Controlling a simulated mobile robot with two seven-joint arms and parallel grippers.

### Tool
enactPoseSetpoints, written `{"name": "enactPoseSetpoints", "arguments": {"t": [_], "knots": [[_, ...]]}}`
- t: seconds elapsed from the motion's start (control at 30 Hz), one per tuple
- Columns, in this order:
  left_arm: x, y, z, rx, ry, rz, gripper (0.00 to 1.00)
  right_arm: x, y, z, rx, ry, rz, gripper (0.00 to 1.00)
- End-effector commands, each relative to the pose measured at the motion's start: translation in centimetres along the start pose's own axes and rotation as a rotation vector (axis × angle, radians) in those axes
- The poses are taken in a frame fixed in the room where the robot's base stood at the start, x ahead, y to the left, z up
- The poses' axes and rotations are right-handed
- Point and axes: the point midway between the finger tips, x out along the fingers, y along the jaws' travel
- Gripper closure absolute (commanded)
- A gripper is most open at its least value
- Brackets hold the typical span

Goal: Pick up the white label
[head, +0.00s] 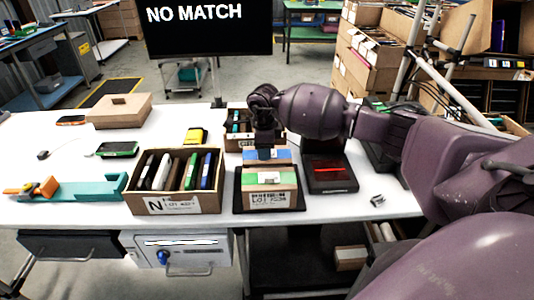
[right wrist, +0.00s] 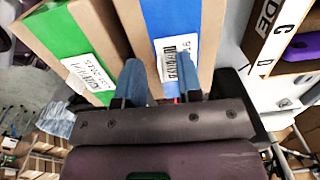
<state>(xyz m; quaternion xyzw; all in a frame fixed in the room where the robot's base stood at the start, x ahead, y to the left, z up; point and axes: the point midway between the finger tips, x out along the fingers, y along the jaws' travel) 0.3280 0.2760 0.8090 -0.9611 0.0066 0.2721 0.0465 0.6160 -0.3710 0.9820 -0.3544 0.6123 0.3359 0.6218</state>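White printed labels show in several places. In the right wrist view, one white label (right wrist: 178,58) lies on a carton with a blue band (right wrist: 172,14), just beyond my fingertips. Another white label (right wrist: 88,74) lies on a carton with a green band (right wrist: 52,32). In the head view, a larger white label (head: 270,201) is on the front of a small carton at the table's middle. My right gripper (right wrist: 160,75) is pointed down over these cartons. Its blue fingers are apart, with no label visibly held; contact cannot be told. My left gripper is out of view.
An open carton (head: 178,207) of dark, white, green and blue items stands left of the small carton. A dark device with a red line (head: 330,174) is to its right. A small grey-white object (head: 377,200) lies farther right. A screen (head: 207,25) reads NO MATCH.

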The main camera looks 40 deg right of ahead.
Motion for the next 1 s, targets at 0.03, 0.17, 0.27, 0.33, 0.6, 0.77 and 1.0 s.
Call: {"name": "enactPoseSetpoints", "arguments": {"t": [0.03,0.17,0.27,0.33,0.6,0.77,1.0], "knots": [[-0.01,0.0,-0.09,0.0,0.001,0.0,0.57,0.36,0.02,0.03,0.0,0.0,0.0,0.67],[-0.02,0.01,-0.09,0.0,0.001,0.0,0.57,0.81,0.02,0.03,-0.001,-0.001,0.0,0.67],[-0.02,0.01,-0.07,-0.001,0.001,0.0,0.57,0.83,0.02,0.03,-0.001,-0.001,0.0,0.67],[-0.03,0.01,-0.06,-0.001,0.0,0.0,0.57,0.82,0.02,0.02,-0.001,-0.001,0.0,0.67],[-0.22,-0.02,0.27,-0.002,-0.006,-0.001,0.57,0.79,0.02,0.02,-0.001,-0.001,0.0,1.0],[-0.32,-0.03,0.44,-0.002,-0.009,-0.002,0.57,0.79,0.02,0.02,-0.001,-0.001,0.0,1.0],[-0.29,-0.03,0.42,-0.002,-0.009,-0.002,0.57,0.7,0.0,0.02,-0.001,-0.001,-0.001,1.0]]}}
